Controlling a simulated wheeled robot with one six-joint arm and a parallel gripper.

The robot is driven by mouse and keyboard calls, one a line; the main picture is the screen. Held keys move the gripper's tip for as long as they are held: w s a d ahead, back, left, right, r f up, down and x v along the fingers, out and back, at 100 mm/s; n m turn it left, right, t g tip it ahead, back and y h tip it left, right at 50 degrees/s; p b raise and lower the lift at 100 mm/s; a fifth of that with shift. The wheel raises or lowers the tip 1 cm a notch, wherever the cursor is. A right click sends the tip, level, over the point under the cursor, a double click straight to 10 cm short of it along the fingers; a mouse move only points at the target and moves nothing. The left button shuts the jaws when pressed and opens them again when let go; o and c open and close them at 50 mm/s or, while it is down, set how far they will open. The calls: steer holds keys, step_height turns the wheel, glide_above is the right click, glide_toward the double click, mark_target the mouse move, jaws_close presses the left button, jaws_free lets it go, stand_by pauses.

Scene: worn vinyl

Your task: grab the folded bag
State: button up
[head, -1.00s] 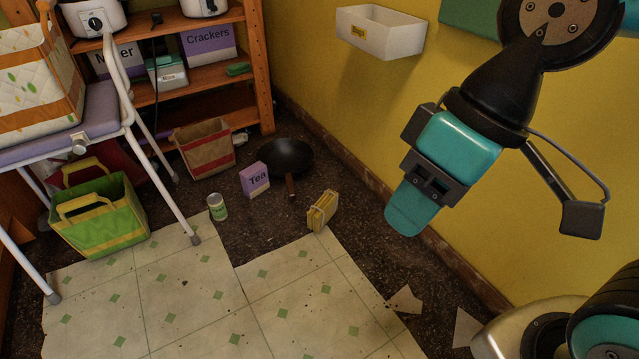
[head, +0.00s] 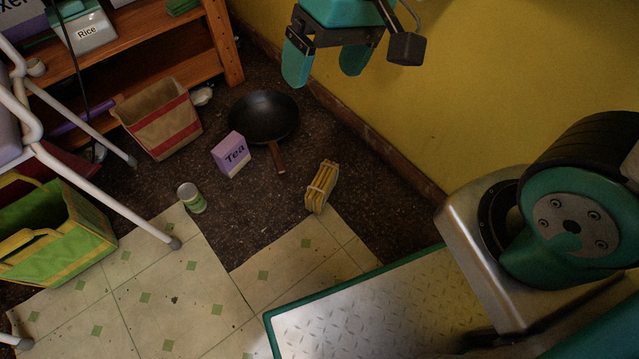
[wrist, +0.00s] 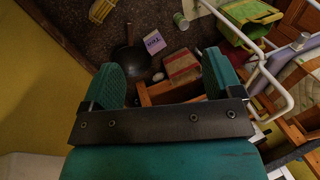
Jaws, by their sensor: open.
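The folded bag (head: 321,187) is a small yellow, layered bundle with a pale band around it. It stands on the dark floor at the edge of the pale vinyl tiles, and it also shows at the top left of the wrist view (wrist: 101,10). My gripper (head: 325,70) is at the top of the head view, above the floor and near the yellow wall. Its two teal fingers are apart with nothing between them, as the wrist view also shows (wrist: 160,78). It is well clear of the folded bag.
A black pan (head: 264,116), a tea box (head: 231,154) and a green-and-white can (head: 192,198) are on the floor nearby. A brown-and-red bag (head: 160,120) and a green bag (head: 62,245) stand left. A white chair leg (head: 100,200) crosses there. Floor around the folded bag is clear.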

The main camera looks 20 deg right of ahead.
steer(key=w+f+m+b, duration=0.2)
steer(key=w+f+m, duration=0.2)
steer(key=w+f, duration=0.55)
steer(key=m+h+b, duration=0.4)
steer(key=m, duration=0.4)
glide_above(323, 180)
step_height(323, 180, down, 32)
step_height(323, 180, down, 12)
steer(key=b, duration=0.6)
steer(key=shift+r, duration=0.25)
step_height(323, 180, down, 6)
steer(key=b, duration=0.5)
steer(key=shift+w+b, duration=0.15)
steer(key=shift+b, duration=0.15)
steer(key=c, duration=1)
